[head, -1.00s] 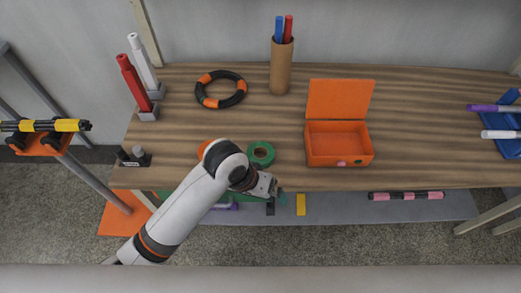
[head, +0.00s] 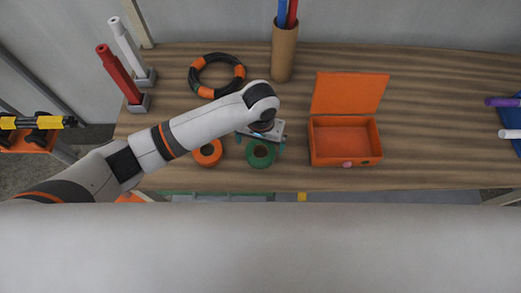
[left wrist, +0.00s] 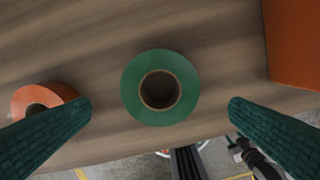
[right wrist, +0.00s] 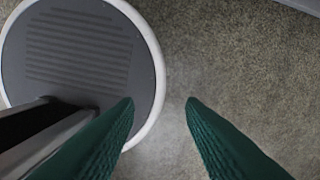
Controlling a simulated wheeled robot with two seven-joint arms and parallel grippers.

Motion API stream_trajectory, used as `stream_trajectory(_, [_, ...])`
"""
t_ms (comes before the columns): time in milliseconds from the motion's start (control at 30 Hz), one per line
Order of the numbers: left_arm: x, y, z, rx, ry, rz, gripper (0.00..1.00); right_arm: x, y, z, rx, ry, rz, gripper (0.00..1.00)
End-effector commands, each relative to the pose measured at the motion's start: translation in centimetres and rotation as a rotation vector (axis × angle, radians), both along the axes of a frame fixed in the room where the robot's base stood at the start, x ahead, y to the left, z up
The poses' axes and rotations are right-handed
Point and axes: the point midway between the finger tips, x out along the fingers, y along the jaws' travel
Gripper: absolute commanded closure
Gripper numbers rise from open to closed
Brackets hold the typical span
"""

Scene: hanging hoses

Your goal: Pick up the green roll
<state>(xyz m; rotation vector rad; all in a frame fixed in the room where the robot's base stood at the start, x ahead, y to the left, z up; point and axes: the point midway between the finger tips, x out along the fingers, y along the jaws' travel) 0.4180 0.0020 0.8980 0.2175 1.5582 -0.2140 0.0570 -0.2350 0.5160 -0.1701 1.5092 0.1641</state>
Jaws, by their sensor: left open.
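The green roll (head: 261,154) lies flat on the wooden table near its front edge. In the left wrist view the green roll (left wrist: 160,87) is near the middle, with its hole facing the camera. My left gripper (head: 262,140) is above the roll, its fingers partly hidden by the wrist in the head view. In the left wrist view my left gripper (left wrist: 160,108) is open, a finger on each side of the roll and apart from it. My right gripper (right wrist: 160,102) has its fingers apart with nothing between them, over the floor.
An orange roll (head: 208,152) lies just left of the green roll. An open orange box (head: 344,158) stands to the right.

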Motion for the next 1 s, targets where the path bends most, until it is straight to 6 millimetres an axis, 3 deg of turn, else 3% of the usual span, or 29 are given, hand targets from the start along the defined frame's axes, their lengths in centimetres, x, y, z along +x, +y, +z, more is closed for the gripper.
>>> stream_trajectory(67, [0.0, 0.0, -0.6, 0.000, 0.000, -0.001, 0.00, 0.2, 0.0, 0.1, 0.001, -0.003, 0.000, 0.64])
stream_trajectory(333, [-0.4, 0.1, -3.5, 0.002, 0.003, -0.002, 0.00, 4.0, 0.2, 1.6, 0.005, -0.062, 0.000, 0.64])
stream_trajectory(500, [-0.4, 0.0, -5.6, -0.001, -0.001, -0.001, 0.00, 3.7, 0.2, 1.6, 0.005, -0.056, 0.000, 0.64])
stream_trajectory(767, [-0.4, 0.1, -6.0, -0.002, -0.002, -0.001, 0.00, 2.2, 0.1, 1.5, 0.002, -0.033, 0.001, 0.64])
stream_trajectory(1000, [-0.4, 0.0, -6.0, -0.002, -0.001, -0.001, 0.38, 2.2, -0.1, 1.5, 0.001, -0.033, 0.001, 0.64])
